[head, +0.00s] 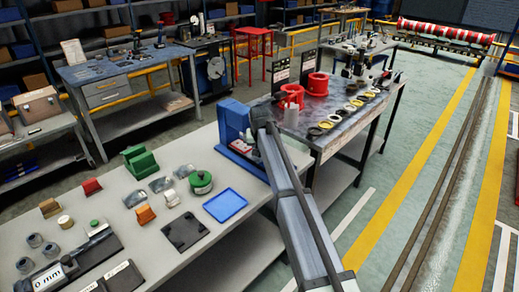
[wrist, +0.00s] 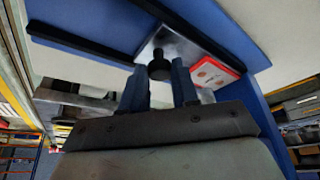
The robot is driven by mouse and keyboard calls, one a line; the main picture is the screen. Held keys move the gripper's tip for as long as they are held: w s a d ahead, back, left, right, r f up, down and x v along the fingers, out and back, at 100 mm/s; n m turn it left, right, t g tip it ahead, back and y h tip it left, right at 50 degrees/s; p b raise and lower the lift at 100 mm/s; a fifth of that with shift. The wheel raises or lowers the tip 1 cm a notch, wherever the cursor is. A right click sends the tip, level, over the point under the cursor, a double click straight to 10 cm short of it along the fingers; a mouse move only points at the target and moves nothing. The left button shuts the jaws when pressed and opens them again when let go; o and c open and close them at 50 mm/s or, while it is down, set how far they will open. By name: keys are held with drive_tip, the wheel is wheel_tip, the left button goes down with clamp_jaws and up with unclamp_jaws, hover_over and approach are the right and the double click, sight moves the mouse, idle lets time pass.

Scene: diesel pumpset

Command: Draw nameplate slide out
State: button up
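In the wrist view, a small black knob (wrist: 159,66) stands on a silver metal plate (wrist: 178,44), which seems to be the nameplate slide. The plate sits against a blue body (wrist: 235,35) with black rails. My gripper (wrist: 158,78) has two blue fingers, spread apart, with the knob between their tips. A gap shows on either side of the knob; I cannot tell whether either finger touches it. In the head view, the blue fixture (head: 233,120) stands at the grey bench's right end. My arm hides the fingers, knob and plate there.
A red and white label (wrist: 212,72) lies beside the plate. The grey bench (head: 120,205) holds a blue tray (head: 225,205), a black plate (head: 184,232) and a green block (head: 139,161). A table with red cylinders (head: 317,84) and rings stands behind the fixture.

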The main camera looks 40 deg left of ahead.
clamp_jaws()
drive_tip(key=shift+d, duration=0.1)
drive_tip(key=d, duration=1.1)
drive_tip(key=shift+d, duration=0.2)
drive_tip(key=shift+f, duration=0.1)
drive_tip(key=shift+o, duration=1.3)
unclamp_jaws()
drive_tip(key=shift+d, duration=0.1)
drive_tip(key=shift+o, duration=1.3)
drive_tip(key=v, duration=1.4)
drive_tip(key=shift+a, duration=0.2)
